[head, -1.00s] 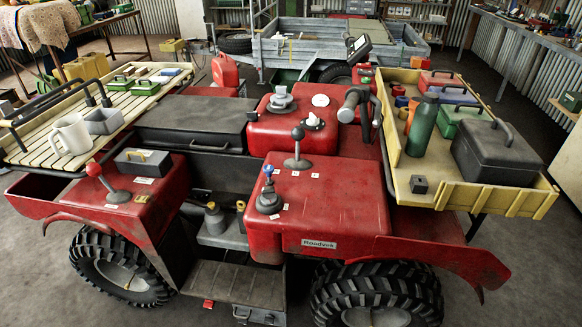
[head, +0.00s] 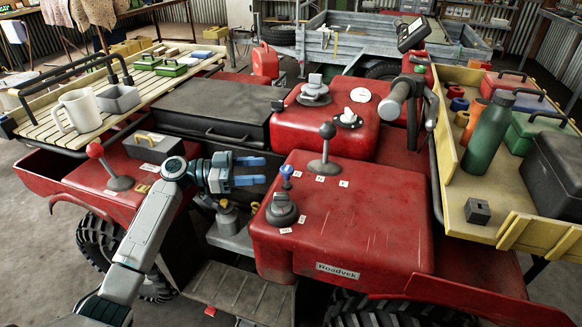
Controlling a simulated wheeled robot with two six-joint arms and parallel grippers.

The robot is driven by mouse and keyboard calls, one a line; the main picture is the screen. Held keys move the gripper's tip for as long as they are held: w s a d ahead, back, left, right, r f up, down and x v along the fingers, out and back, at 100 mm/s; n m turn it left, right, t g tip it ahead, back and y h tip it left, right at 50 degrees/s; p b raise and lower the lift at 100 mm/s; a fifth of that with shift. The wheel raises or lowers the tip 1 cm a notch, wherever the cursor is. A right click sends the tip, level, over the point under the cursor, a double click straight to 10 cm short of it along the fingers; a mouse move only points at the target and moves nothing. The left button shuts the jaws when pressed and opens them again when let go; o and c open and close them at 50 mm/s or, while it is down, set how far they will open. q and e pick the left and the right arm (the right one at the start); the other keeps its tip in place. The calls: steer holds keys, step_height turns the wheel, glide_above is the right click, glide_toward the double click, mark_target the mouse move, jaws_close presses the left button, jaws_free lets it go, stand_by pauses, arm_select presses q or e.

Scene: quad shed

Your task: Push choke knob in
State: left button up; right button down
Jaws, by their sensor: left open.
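A small blue knob (head: 287,172), which looks like the choke knob, stands up on a short stem at the left edge of the red body panel (head: 350,225). My left gripper (head: 264,170) comes in from the left with its blue fingers pointing right towards the knob. Its fingers are apart with nothing between them. A small gap shows in the picture between the fingertips and the knob; how far apart they are in depth I cannot tell. My right gripper is not in view.
A black rotary dial (head: 281,210) sits just in front of the blue knob. A black-knobbed lever (head: 326,150) stands behind it to the right. A red-knobbed lever (head: 108,165) is left of my arm. A yellow rack (head: 482,213) with a green bottle (head: 488,135) is at right.

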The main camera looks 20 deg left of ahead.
mark_target(287, 179)
arm_select(q)
steer(key=p+x, duration=0.2)
steer(key=x, duration=0.5)
steer(key=shift+a, duration=0.1)
steer(key=shift+w+d+f, duration=0.15)
steer(key=shift+w+d, duration=0.2)
steer(key=shift+d, duration=0.3)
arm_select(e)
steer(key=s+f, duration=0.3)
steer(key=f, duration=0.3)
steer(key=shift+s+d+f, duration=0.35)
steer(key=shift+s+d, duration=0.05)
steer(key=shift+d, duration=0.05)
arm_select(q)
jaws_close()
steer(key=shift+f, duration=0.1)
steer(key=shift+f+b, duration=0.75)
steer(key=shift+b, duration=0.5)
steer(key=shift+s+f+b, duration=0.1)
steer(key=shift+f+b, duration=0.4)
steer(key=shift+b, duration=0.5)
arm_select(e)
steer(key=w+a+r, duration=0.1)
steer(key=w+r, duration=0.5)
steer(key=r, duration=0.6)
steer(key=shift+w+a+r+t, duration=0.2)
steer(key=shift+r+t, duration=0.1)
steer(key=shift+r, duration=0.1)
